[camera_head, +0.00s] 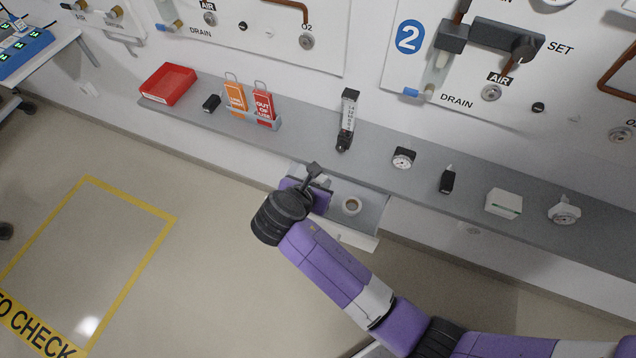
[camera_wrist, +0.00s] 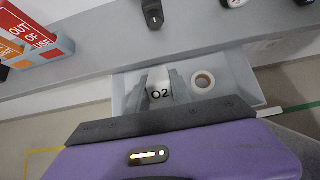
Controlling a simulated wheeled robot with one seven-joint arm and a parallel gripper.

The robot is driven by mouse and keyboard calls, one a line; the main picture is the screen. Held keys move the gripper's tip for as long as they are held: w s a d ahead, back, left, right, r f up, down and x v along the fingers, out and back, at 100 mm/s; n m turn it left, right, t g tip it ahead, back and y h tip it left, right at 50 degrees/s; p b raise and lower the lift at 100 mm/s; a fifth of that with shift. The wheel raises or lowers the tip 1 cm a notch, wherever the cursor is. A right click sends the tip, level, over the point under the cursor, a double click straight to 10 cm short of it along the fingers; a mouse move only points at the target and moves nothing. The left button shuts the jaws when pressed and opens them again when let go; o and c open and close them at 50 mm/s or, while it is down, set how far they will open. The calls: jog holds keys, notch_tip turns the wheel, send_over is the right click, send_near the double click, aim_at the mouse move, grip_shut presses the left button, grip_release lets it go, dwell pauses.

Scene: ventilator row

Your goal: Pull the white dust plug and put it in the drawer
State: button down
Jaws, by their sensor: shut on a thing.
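My gripper (camera_wrist: 162,82) is over the open drawer (camera_wrist: 238,75) under the shelf. Its fingers are shut on a white piece marked O2, the white dust plug (camera_wrist: 158,76), partly hidden by the fingers. In the head view my gripper (camera_head: 314,172) is at the left part of the drawer (camera_head: 372,212); the plug is hard to make out there. How high the plug is above the drawer floor I cannot tell. A roll of tape (camera_head: 351,206) lies in the drawer, right of my gripper, and also shows in the wrist view (camera_wrist: 203,80).
The shelf (camera_head: 300,137) above the drawer holds a red tray (camera_head: 168,84), orange and red tags (camera_head: 264,108), a flowmeter (camera_head: 347,120), a gauge (camera_head: 404,158) and a white box (camera_head: 503,203). Wall panels with gas outlets stand behind. The floor at left is clear.

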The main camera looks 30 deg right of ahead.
jog(key=shift+f+b, duration=1.7)
jog(key=shift+f, duration=2.55)
jog(key=c, duration=1.1)
grip_release()
jog(key=shift+o, duration=0.2)
jog(key=shift+a+r, duration=0.1)
jog(key=v, duration=0.7)
jog(key=shift+s+a+r, duration=0.15)
jog(key=shift+a, duration=0.05)
